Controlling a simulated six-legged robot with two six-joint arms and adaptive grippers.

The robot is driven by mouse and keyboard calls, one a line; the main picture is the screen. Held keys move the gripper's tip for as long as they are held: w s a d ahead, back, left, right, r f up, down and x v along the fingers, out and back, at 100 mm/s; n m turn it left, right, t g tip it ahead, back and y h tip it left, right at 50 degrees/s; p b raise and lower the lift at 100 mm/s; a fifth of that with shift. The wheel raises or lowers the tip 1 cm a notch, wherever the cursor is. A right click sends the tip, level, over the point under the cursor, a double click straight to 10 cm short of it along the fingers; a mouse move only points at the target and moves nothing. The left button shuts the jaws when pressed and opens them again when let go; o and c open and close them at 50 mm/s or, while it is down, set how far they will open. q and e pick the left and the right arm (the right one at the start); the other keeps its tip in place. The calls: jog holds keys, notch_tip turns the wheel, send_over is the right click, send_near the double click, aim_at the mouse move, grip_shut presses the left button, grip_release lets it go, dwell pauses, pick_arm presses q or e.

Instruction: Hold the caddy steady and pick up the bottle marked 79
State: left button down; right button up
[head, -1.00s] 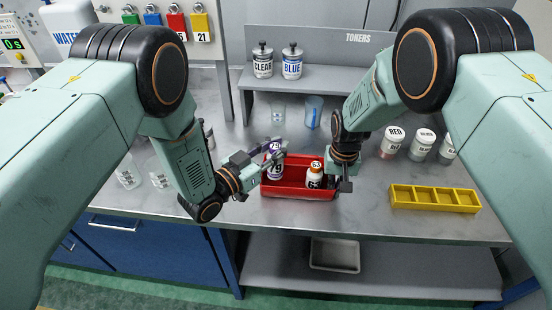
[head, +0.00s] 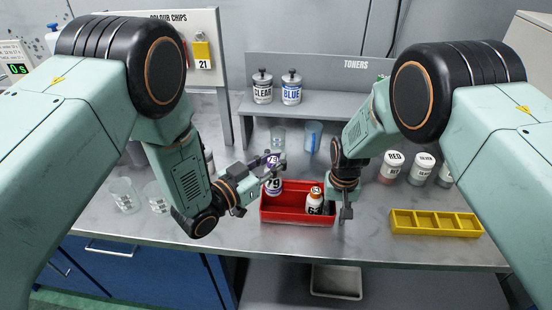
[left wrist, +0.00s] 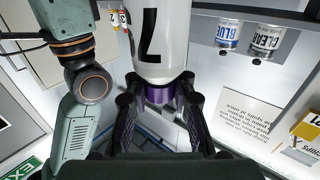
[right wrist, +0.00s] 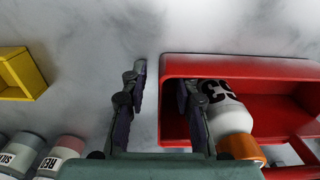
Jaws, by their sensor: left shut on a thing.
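The bottle marked 79 (head: 273,187), white with a purple cap, is gripped at its purple neck by my left gripper (head: 270,170). It stands over the left part of the red caddy (head: 297,216). In the left wrist view the bottle (left wrist: 162,45) is between the two fingers, with part of its number showing. My right gripper (head: 345,207) is at the caddy's right end. In the right wrist view its open fingers (right wrist: 162,95) straddle the caddy's end wall, one outside with a gap and one inside.
A yellow compartment tray (head: 436,222) lies right of the caddy, with toner jars (head: 392,168) behind it. Glass beakers (head: 125,195) stand at left. CLEAR (head: 262,88) and BLUE (head: 291,89) cans stand on the back shelf. The bench's front edge is close.

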jog(key=shift+r, duration=0.1)
pick_arm(q)
jog(key=shift+r, duration=0.1)
pick_arm(e)
notch_tip(320, 180, up, 12)
dwell(0.5)
